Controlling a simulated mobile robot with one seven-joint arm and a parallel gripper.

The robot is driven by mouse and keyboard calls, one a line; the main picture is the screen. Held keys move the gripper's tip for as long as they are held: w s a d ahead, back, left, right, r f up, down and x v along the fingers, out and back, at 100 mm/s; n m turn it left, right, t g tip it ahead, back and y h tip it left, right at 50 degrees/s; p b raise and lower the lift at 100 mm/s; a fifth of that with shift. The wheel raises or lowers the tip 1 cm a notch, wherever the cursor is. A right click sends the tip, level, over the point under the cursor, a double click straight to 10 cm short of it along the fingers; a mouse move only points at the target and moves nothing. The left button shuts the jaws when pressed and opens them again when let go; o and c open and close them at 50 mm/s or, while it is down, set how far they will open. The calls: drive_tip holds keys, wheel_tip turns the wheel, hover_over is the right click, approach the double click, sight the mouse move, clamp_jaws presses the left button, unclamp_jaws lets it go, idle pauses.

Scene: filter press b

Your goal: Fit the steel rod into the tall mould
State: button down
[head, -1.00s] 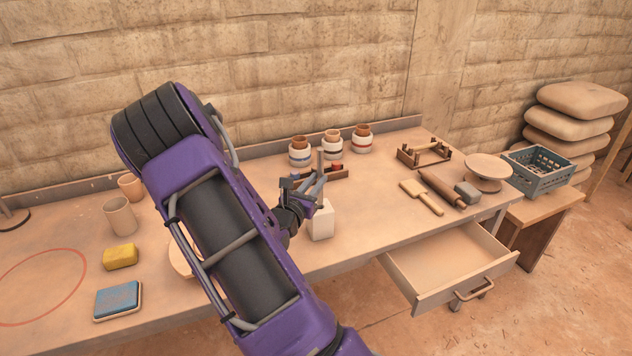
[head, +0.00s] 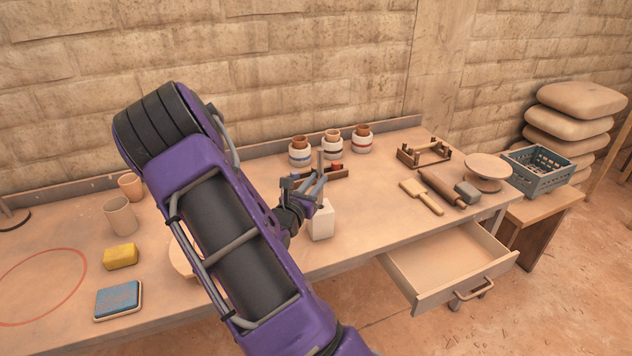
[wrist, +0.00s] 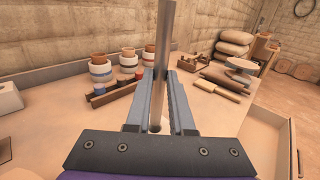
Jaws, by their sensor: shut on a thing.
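The steel rod (head: 320,160) stands upright in my gripper (head: 312,184), above the bench. In the wrist view the rod (wrist: 163,45) rises between the two grey fingers of my gripper (wrist: 161,85), which are shut on it. A tall white block (head: 320,222), which looks like the tall mould, stands on the bench just below and beside my gripper in the head view. Its top is partly hidden by the gripper. A pale block with a dark opening (wrist: 8,98) shows at the left edge of the wrist view. I cannot tell whether the rod's lower end touches anything.
A dark wooden rack (head: 338,172) with small coloured items lies behind the gripper. Several banded jars (head: 332,145) line the back. A paddle (head: 422,197) and roller (head: 443,189) lie to the right. An open drawer (head: 450,265) juts from the front. My arm hides part of the bench.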

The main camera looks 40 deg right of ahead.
sight(319, 199)
drive_tip(key=shift+f+b, duration=2.6)
drive_tip(key=shift+f, duration=1)
drive_tip(key=c, duration=0.7)
unclamp_jaws()
drive_tip(key=shift+r, duration=0.1)
drive_tip(key=p+v, duration=0.1)
drive_tip(key=v, duration=1.6)
drive_tip(key=shift+s+a, duration=0.15)
drive_tip(key=shift+r, duration=0.1)
